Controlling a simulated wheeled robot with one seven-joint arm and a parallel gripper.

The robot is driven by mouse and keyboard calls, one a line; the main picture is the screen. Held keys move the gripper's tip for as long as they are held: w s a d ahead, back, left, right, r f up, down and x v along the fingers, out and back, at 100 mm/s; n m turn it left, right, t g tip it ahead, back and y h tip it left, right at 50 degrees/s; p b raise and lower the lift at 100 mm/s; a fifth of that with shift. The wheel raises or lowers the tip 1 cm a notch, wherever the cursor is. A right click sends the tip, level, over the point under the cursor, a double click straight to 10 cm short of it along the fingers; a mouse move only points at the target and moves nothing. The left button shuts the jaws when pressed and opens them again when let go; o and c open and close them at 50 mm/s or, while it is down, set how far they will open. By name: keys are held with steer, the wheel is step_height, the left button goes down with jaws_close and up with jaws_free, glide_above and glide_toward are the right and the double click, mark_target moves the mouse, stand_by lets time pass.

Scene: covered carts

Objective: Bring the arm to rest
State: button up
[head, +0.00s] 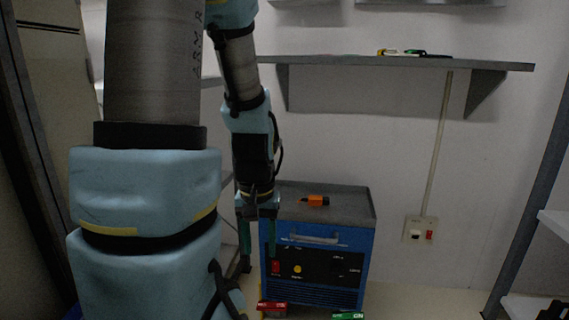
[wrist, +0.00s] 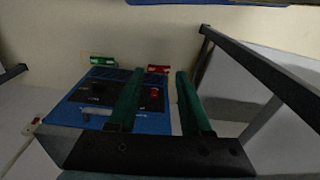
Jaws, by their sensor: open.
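My arm hangs down on the left of the head view, with pale blue covers on its links. My gripper (head: 258,240) points down at the left front of a blue cart (head: 311,297). Its two green fingers are apart with nothing between them. In the wrist view my gripper (wrist: 160,73) also shows open and empty, with the blue cart (wrist: 152,123) partly behind the fingers. I cannot tell how far the fingers are from the cart.
An orange-and-black item (head: 314,201) lies on the cart's grey top. A red item (head: 272,306) and a green item (head: 347,316) are low in front. A wall shelf (head: 340,60) holds small items. A rack post (head: 540,170) stands right.

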step_height(320, 180, up, 40)
steer(key=a+t+p, duration=0.1)
steer(key=p, duration=3.6)
steer(key=shift+a+f, duration=0.25)
